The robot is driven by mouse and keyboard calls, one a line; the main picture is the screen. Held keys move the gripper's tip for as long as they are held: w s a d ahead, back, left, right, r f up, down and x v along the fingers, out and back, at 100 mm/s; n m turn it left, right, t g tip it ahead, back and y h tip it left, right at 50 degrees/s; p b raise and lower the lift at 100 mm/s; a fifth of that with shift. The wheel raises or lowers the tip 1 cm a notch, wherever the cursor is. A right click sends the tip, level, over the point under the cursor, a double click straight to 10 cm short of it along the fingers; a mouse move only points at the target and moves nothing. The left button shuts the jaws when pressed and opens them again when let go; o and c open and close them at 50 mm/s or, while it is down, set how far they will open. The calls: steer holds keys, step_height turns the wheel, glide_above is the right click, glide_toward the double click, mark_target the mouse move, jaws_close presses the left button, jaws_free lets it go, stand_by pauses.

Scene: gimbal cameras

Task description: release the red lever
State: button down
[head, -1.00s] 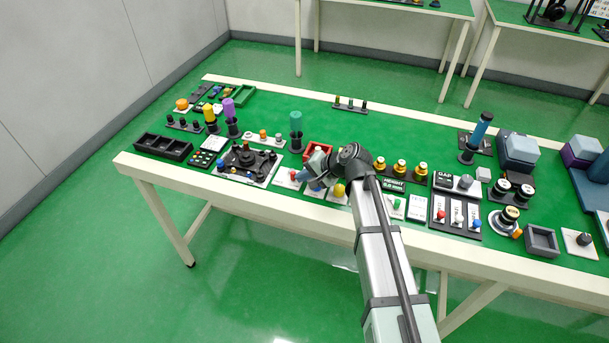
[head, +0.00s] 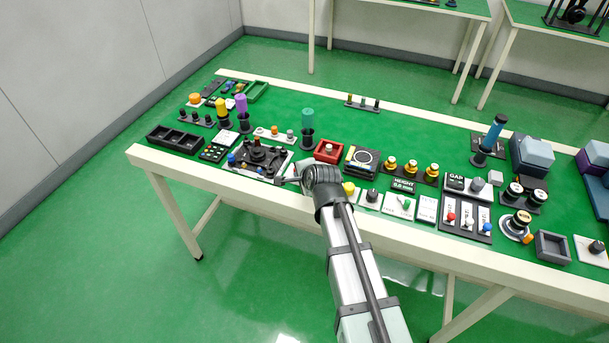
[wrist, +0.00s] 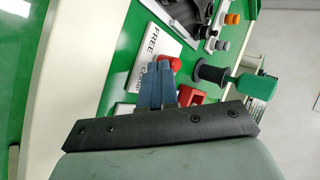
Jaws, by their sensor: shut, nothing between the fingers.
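The red lever (wrist: 169,62) shows in the wrist view as a red knob at the edge of a white panel (wrist: 163,45) lettered FREE, with more lettering partly hidden by my fingers. My gripper (wrist: 156,68) is shut and empty, its blue-grey fingers side by side. Their tips are right by the red lever; I cannot tell if they touch it. In the head view my gripper (head: 282,180) is low at the front edge of the table, and my wrist covers most of the lever's panel there.
A black plate with several knobs (head: 258,155) lies left of my gripper. A green-topped post (head: 307,120) and a red box (head: 328,150) stand behind it. A yellow knob (head: 348,188) and a three-slot panel (head: 467,220) are to the right. The table's back middle is mostly clear.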

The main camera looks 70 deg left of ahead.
steer(key=shift+s+a+m+t, duration=0.2)
steer(key=shift+s+m+t, duration=0.1)
steer(key=shift+m+t, duration=0.15)
steer(key=shift+s+a, duration=0.15)
steer(key=shift+w+a, duration=0.25)
steer(key=shift+w, duration=0.75)
steer(key=shift+r, duration=0.15)
steer(key=s+v, duration=0.1)
steer(key=v, duration=0.9)
steer(key=shift+d, duration=0.25)
